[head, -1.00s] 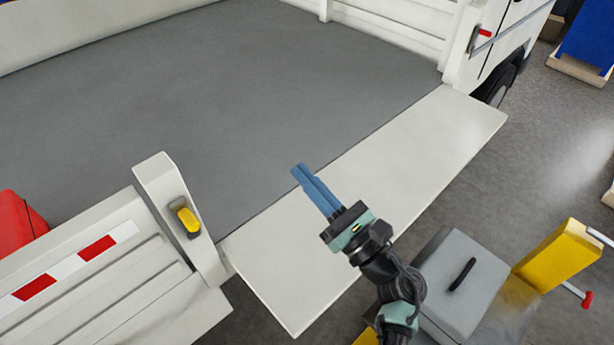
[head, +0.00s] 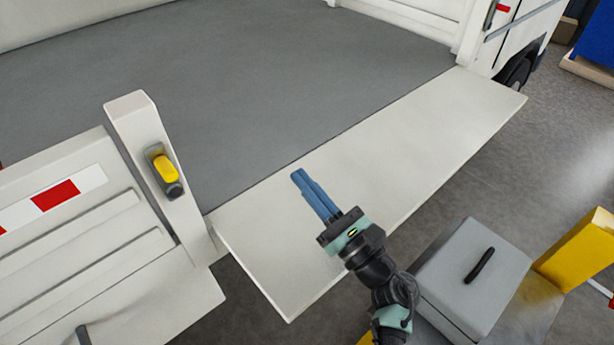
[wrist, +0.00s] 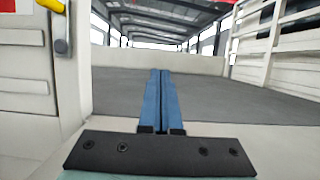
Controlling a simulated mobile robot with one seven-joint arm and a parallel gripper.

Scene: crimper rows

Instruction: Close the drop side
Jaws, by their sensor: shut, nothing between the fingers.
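The drop side (head: 400,160) is a white panel folded down, lying roughly flat and outward along the edge of the grey truck bed (head: 250,90). My gripper (head: 299,175) has blue fingers, shut with nothing between them. In the head view it appears over the panel's near-left part, its fingertips pointing toward the bed. I cannot tell whether it touches the panel. The wrist view also shows the shut fingers (wrist: 160,75) pointing across the bed. A yellow latch (head: 164,167) is on the white post (head: 135,130) left of the opening. A red latch handle (head: 502,8) shows at the far right post.
A grey box with a black handle (head: 475,275) stands at lower right, beside a yellow block (head: 580,245). A white side panel with red and white marking (head: 55,195) stands to the left. Floor is free beyond the drop side's right edge.

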